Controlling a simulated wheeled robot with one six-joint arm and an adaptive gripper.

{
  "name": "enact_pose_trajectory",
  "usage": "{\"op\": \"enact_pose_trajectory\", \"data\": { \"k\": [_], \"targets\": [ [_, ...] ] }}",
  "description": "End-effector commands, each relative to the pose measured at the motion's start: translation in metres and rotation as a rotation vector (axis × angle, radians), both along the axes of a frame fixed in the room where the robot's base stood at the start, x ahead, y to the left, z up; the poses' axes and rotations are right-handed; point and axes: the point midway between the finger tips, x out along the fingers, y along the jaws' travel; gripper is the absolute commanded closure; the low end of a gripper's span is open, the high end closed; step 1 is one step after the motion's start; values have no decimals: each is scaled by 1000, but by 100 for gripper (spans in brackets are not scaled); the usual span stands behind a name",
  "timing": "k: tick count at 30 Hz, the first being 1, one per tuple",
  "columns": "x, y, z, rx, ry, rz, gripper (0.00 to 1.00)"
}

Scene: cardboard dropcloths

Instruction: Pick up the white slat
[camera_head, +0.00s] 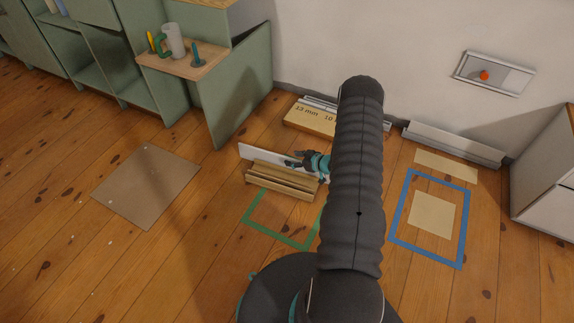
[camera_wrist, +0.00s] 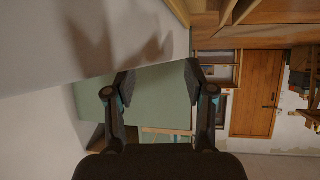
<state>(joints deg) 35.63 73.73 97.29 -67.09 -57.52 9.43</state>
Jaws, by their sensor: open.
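The white slat (camera_head: 256,155) stands on its long edge in a tan slotted wooden holder (camera_head: 282,181) on the floor, leaning slightly. Its left end sticks out past the holder, and my gripper and arm hide part of its right side. My gripper (camera_head: 291,159) is at the slat's upper right part, with its fingers pointing left. In the wrist view the gripper (camera_wrist: 159,77) has its fingers spread with nothing seen between them. A large pale surface, apparently the slat (camera_wrist: 110,40), fills the upper left there, and finger shadows fall on it. Contact cannot be told.
A green taped outline (camera_head: 270,235) lies before the holder. A cardboard sheet (camera_head: 146,185) lies left, and a blue taped outline (camera_head: 397,222) lies right. A labelled wooden box (camera_head: 305,118) stands behind near the wall. A green cabinet (camera_head: 240,90) stands back left.

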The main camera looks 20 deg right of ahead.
Motion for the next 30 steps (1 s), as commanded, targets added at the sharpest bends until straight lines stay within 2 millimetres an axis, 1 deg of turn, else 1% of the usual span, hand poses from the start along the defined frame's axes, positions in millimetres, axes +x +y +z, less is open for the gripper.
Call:
{"op": "enact_pose_trajectory", "data": {
  "k": [1, 4, 9, 16, 17, 18, 20, 21, 22, 23, 30],
  "targets": [
    [4, 6, -4, 0, 1, 4, 46],
    [13, 14, -11, -1, 1, 4, 46],
    [29, 21, -20, -1, 0, 3, 46],
    [30, 22, -20, 0, 0, 1, 46],
    [30, 22, -20, 0, 0, 1, 53],
    [30, 21, -20, 0, 0, 1, 63],
    [30, 21, -20, 0, 0, 1, 78],
    [30, 21, -20, 0, 0, 1, 88],
    [30, 21, -20, 0, 0, 1, 96],
    [30, 21, -20, 0, 0, 1, 100],
    [30, 21, -21, 0, 1, 1, 100]
  ]
}}
